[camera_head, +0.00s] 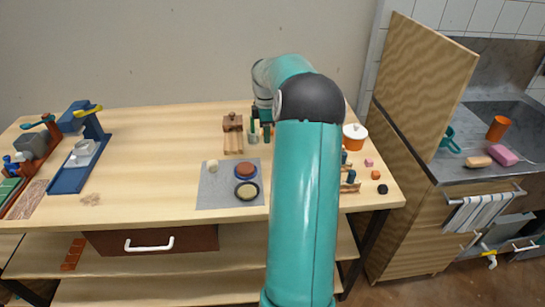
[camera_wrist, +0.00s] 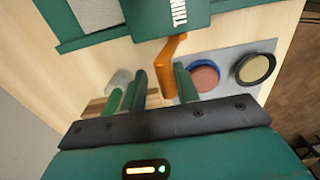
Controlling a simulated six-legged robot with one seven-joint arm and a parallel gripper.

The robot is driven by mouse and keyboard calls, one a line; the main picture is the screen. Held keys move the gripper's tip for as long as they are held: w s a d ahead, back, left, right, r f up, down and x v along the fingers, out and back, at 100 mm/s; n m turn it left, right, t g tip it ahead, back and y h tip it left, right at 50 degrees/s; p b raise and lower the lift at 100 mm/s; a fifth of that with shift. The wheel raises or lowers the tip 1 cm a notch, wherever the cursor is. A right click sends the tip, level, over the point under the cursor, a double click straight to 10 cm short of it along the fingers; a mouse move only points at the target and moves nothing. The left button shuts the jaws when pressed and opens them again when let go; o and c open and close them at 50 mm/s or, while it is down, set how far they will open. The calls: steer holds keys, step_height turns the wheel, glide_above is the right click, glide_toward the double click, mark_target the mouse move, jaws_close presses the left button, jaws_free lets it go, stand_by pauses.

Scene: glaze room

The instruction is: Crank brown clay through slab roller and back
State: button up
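The slab roller shows in the wrist view as a dark green body (camera_wrist: 158,14) lettered "THIN", cut off at the top edge. A grey surface framed in green (camera_wrist: 98,12) lies beside it. An orange crank handle (camera_wrist: 172,56) comes down from the body. My gripper (camera_wrist: 160,80) has its two green fingers on either side of the handle's lower end. A gap shows left of the handle; the right finger is very close, and contact is unclear. In the head view my arm hides the roller and most of the gripper. I cannot identify the brown clay in either view.
A grey mat (camera_head: 215,199) holds a brown disc (camera_head: 245,170) and a black-rimmed pale disc (camera_head: 246,190).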

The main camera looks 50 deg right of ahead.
steer(key=shift+w+d+f, duration=0.35)
steer(key=shift+w+d, duration=0.25)
steer(key=shift+d, duration=0.1)
steer(key=shift+f, duration=0.15)
steer(key=shift+w+d+f, duration=0.6)
steer(key=shift+d+f, duration=0.1)
steer(key=shift+f, duration=0.15)
steer(key=shift+s+a+r, duration=0.5)
steer(key=shift+s+a, duration=0.15)
steer(key=shift+a, duration=0.1)
steer(key=shift+s+a+r, duration=0.5)
steer(key=shift+s+a, duration=0.1)
steer(key=shift+a, duration=0.1)
steer(key=shift+s+a+r, duration=0.35)
steer(key=shift+s+a, duration=0.1)
steer(key=shift+s+a+r, duration=0.15)
steer(key=shift+s+a, duration=0.2)
steer(key=shift+a, duration=0.1)
steer(key=shift+s, duration=0.1)
